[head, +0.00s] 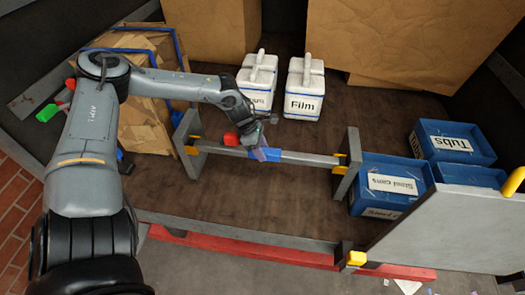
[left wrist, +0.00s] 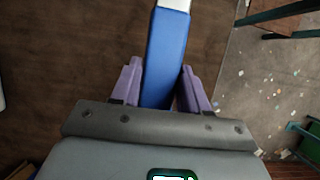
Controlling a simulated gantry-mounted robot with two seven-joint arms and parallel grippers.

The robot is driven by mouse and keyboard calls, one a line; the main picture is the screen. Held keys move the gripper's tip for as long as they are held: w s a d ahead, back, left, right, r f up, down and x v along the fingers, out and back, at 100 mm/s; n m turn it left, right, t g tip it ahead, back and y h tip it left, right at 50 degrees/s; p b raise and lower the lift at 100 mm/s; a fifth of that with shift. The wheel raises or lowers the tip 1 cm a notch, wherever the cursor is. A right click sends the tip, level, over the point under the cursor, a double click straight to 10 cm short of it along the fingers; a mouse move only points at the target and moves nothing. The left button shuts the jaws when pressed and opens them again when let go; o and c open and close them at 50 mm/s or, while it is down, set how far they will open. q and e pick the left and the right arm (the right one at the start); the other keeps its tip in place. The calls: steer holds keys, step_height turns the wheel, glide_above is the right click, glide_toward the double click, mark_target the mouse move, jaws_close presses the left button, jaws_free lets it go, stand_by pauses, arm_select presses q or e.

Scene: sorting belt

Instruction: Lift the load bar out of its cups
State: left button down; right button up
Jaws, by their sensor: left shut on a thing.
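The load bar (head: 308,158) is a grey bar with a blue middle section, lying across between two upright grey posts. Its ends are at the yellow cups, one on the left post (head: 192,150) and one on the right post (head: 340,159). I cannot tell whether it is seated or slightly raised. My left gripper (head: 262,152) is shut on the blue section from above. In the left wrist view its purple fingers (left wrist: 161,82) stand on both sides of the blue part of the bar (left wrist: 168,55). My right gripper is not in view.
Blue bins (head: 395,170) are at the right, near a grey panel (head: 455,232). Flattened cardboard (head: 140,100) is at the left. A red edge (head: 260,249) runs along the front of the brown deck.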

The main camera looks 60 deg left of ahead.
arm_select(q)
steer(key=shift+w+r, duration=0.15)
steer(key=shift+r, duration=0.15)
